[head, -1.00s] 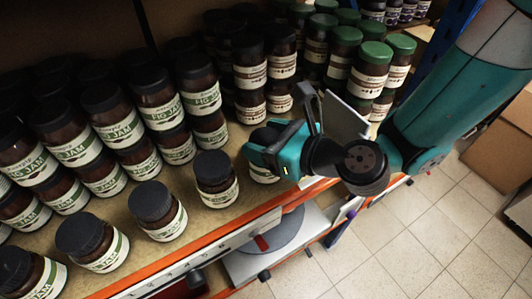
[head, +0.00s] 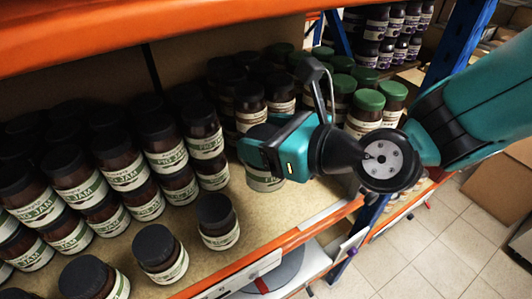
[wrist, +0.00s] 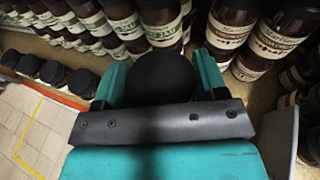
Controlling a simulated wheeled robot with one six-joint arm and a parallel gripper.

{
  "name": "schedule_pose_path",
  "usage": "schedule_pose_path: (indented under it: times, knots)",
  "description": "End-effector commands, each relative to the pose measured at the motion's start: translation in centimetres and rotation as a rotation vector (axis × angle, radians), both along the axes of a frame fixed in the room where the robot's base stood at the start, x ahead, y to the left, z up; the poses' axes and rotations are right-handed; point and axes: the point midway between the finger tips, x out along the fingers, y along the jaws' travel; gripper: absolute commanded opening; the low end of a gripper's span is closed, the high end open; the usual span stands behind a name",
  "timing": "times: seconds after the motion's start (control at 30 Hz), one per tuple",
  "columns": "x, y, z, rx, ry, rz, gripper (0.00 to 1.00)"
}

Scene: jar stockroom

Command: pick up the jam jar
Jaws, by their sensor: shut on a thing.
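My gripper (head: 262,150) is shut on a jam jar (head: 265,183). In the head view, only the lower part of this jar, with its pale, green-edged label, shows below the jaws; the rest is hidden. In the wrist view, the round black lid of the held jar (wrist: 165,75) sits between the teal fingers of my gripper (wrist: 160,88). The jar looks upright and raised above the shelf board (head: 255,235). A similar dark jar with a black lid (head: 217,222) stands on the shelf, left of and nearer than the held one.
Rows of fig jam jars (head: 125,170) fill the left. Black-lidded jars (head: 250,108) and green-lidded jars (head: 366,108) stand behind and to the right. An orange beam (head: 120,35) crosses above. The shelf's orange front edge (head: 300,235) runs below, with open tiled floor (head: 430,245) beyond.

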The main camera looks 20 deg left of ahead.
Motion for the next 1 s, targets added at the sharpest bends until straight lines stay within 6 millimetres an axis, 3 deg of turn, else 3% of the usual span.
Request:
schedule_pose_path:
  times: [0.57,0.93,1.0]
  knots:
    - [-11.8,0.3,0.3,-0.002,0.001,0.017,0.12]
    - [-14.0,0.3,0.7,-0.007,0.007,0.006,0.12]
    - [-14.8,0.3,-0.1,-0.001,0.008,0.011,0.12]
